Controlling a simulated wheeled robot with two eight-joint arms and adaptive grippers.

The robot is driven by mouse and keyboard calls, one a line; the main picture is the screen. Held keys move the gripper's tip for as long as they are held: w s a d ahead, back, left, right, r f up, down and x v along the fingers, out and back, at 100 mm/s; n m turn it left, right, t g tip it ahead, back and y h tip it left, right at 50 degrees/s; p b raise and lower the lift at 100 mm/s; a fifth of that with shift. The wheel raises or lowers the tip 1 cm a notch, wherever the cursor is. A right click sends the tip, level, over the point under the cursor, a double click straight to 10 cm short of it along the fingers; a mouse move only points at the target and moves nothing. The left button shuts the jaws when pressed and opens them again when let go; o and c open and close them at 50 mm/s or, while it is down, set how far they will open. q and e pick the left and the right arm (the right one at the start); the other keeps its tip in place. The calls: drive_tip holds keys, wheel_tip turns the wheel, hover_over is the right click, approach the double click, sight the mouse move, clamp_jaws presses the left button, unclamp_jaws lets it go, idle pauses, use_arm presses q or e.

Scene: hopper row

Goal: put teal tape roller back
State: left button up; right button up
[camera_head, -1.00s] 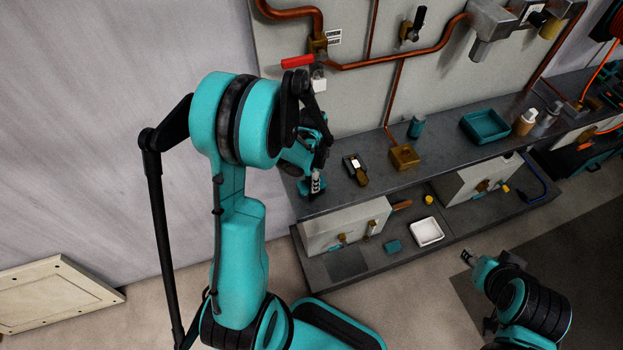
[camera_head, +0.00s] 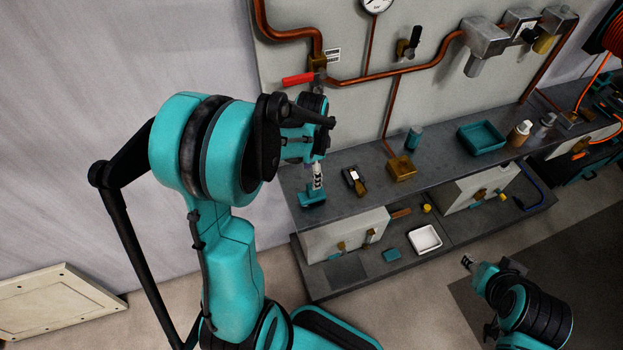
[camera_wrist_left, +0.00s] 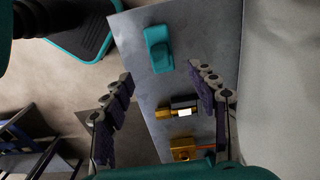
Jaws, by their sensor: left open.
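The teal tape roller (camera_head: 312,199) lies on the left end of the grey bench top (camera_head: 345,204). In the left wrist view, the roller (camera_wrist_left: 158,52) shows beyond the fingertips, with nothing between the fingers and it. My left gripper (camera_head: 317,180) is above the roller, its fingers apart and empty; both fingers show in the left wrist view (camera_wrist_left: 162,80). Part of the gripper is hidden behind my wrist in the head view. My right gripper (camera_head: 467,262) is low at the right, away from the bench, too small to judge its jaws.
Right of the roller are a black-and-brass tool (camera_head: 355,181), a brass box (camera_head: 402,169), a teal cylinder (camera_head: 414,137) and a teal tray (camera_head: 483,137). A white tray (camera_head: 425,239) and a teal block (camera_head: 391,255) sit on the lower shelf. A red-handled valve (camera_head: 299,79) is near my left wrist.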

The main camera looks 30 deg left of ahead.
use_arm(q)
wheel_tip(320, 180, up, 2)
drive_tip(key=s+d+r+n+t, duration=0.7)
drive_tip(key=s+d+r+n, duration=0.1)
drive_tip(key=s+d+r, duration=0.2)
drive_tip(key=shift+s+d+r, duration=0.35)
drive_tip(key=shift+s+r, duration=0.15)
drive_tip(key=shift+f, duration=0.1)
wheel_tip(320, 180, down, 4)
drive_tip(key=b, duration=0.4)
drive_tip(key=shift+f, duration=0.15)
